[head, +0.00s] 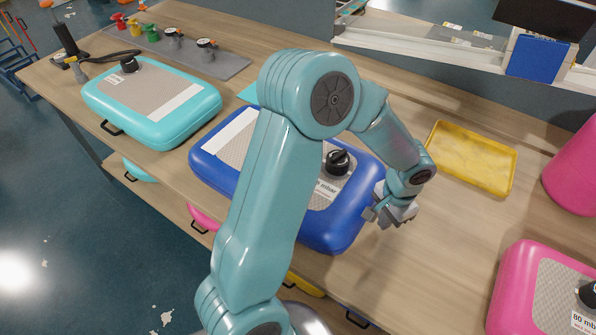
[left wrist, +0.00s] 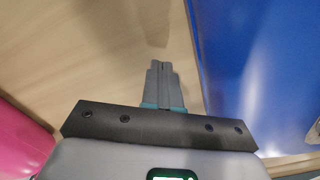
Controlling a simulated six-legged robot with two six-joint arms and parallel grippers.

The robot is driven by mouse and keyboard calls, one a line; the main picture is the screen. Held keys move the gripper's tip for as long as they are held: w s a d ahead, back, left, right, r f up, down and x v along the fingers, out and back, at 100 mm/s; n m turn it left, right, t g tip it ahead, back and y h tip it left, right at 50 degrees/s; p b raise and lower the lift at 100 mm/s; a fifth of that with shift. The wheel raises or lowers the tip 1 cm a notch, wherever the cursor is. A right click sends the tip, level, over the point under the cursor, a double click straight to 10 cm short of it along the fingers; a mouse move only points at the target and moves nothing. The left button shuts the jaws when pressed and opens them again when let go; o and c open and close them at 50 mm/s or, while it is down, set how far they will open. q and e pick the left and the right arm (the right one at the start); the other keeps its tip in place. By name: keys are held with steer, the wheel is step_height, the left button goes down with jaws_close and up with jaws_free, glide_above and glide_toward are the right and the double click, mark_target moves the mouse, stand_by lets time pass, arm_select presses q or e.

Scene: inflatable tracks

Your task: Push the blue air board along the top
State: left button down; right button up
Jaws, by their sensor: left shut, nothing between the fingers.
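The blue air board (head: 330,232) lies flat on the wooden table top, with a grey panel and a black valve knob (head: 338,162) on it. My left arm crosses in front of it and hides its middle. My left gripper (head: 378,216) is just off the board's right end, low near the table, shut and empty. In the left wrist view the closed fingers (left wrist: 161,85) point at bare wood, and the blue board (left wrist: 265,70) stands close on the right with a gap to the fingers. My right gripper is not in view.
A teal board (head: 150,105) lies left of the blue one. A pink board (head: 530,295) lies at the lower right. A yellow tray (head: 472,157) is behind right. A grey mat (head: 205,62) holds small valves. Bare wood (head: 440,245) lies between blue and pink boards.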

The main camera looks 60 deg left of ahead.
arm_select(q)
steer(key=shift+w+d, duration=0.2)
steer(key=shift+d, duration=0.2)
step_height(320, 180, up, 10)
steer(key=p, duration=0.6)
steer(key=shift+p, duration=0.35)
